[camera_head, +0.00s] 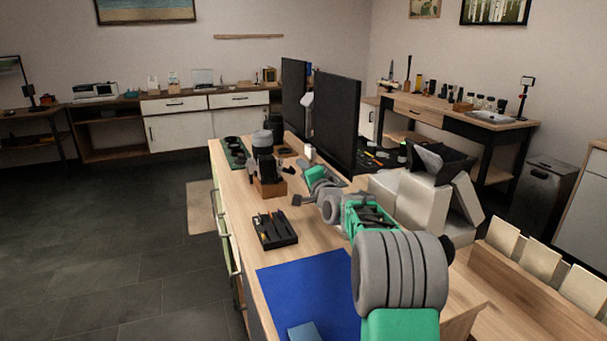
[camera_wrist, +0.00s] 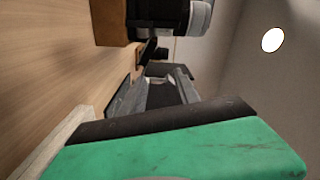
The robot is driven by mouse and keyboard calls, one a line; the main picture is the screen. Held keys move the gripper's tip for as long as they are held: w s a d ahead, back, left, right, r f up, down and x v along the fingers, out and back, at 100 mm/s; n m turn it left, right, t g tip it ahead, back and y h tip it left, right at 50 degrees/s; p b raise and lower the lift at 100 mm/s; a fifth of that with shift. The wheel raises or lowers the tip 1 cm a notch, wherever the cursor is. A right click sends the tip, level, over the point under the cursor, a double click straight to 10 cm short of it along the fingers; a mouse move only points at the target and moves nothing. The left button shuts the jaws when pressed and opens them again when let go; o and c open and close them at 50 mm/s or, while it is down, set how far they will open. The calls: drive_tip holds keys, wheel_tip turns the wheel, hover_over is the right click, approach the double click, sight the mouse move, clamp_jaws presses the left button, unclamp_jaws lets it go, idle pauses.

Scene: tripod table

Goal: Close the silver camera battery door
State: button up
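In the head view the camera (camera_head: 264,143), dark with some silver-grey, stands on a wooden block (camera_head: 271,186) on the workbench. I cannot make out its battery door in this view. In the wrist view the lower part of the camera (camera_wrist: 172,16) shows at the top, beside the wooden block (camera_wrist: 109,22). My gripper (camera_head: 299,199) is to the right of and nearer than the block in the head view, apart from the camera. In the wrist view my gripper (camera_wrist: 158,62) points towards the camera's side, its dark fingertips blurring together. I see nothing held.
A black tray (camera_head: 274,229) with small tools sits in front of the block. A blue mat (camera_head: 307,293) lies nearer. Two dark monitors (camera_head: 335,122) stand behind the camera, to its right. Bare wood (camera_head: 234,203) is free left of the tray.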

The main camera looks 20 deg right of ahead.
idle(0.4)
drive_tip(key=s, duration=0.7)
drive_tip(key=shift+s, duration=0.35)
drive_tip(key=shift+a, duration=0.1)
drive_tip(key=shift+c, duration=0.4)
